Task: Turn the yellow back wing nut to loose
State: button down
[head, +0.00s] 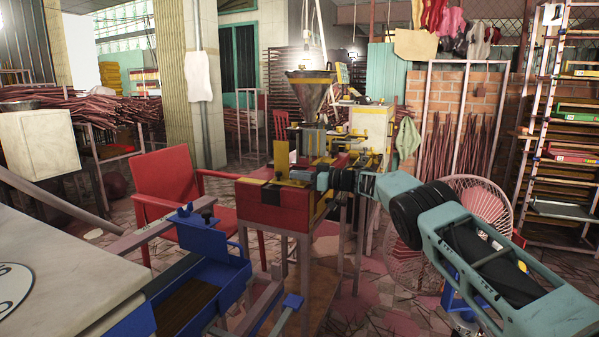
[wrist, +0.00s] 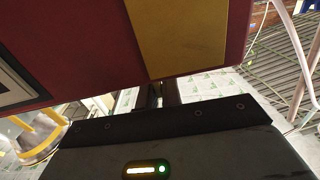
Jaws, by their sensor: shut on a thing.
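The extruder machine (head: 272,213) stands mid-picture in the head view, a red box with yellow panels under a metal hopper (head: 310,92). My gripper (head: 303,177) reaches in from the right to the top of the red box. In the wrist view my gripper's dark fingers (wrist: 158,95) are close together, and their tips pass out of sight behind the machine's red and yellow body (wrist: 185,38). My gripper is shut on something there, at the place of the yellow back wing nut. The nut itself is hidden, so its angle cannot be told.
A red chair (head: 175,195) stands left of the machine. A blue extruder part (head: 205,285) and a pale table (head: 60,275) are at the front left. A round fan (head: 478,200) stands behind my arm. Shelving (head: 565,130) is at the far right.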

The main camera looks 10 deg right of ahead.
jog(key=shift+a+f+n+g+p, duration=0.1)
jog(key=shift+n+g+p, duration=0.2)
jog(key=shift+g, duration=0.1)
dwell(0.4)
jog(key=c, duration=1.6)
grip_release()
jog(key=shift+s+d, duration=0.2)
jog(key=shift+d, duration=0.4)
jog(key=shift+p+v, duration=0.5)
jog(key=shift+v, duration=2.6)
jog(key=shift+s+f, duration=0.1)
